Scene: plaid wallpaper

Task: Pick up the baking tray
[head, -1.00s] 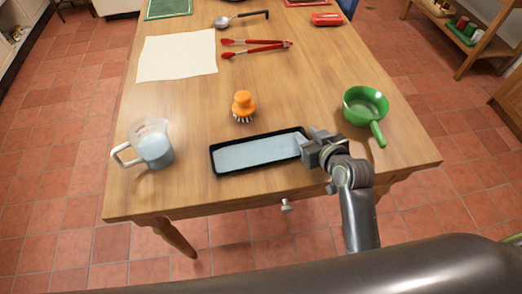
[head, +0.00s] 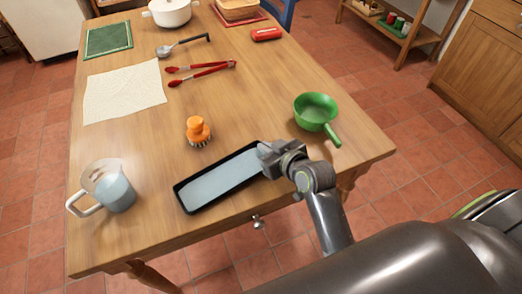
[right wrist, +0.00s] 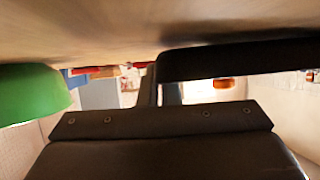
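The baking tray (head: 183,207) is a shallow black rectangle with a pale blue-grey inside. It lies on the wooden table near the front edge, set slantwise in the head view. My right gripper (head: 265,150) is at the tray's right end, with its fingertips at the rim. In the right wrist view, the tray's black side (right wrist: 250,58) runs close beside the fingers (right wrist: 160,92). Whether they are closed on the rim cannot be made out. My left gripper is not in view.
A green pan (head: 315,108) stands right of the tray, behind my right gripper. An orange brush (head: 198,130) is just behind the tray, and a measuring jug (head: 112,190) is to its left. Red tongs (head: 200,72), a ladle (head: 180,46) and a cloth (head: 122,92) lie farther back.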

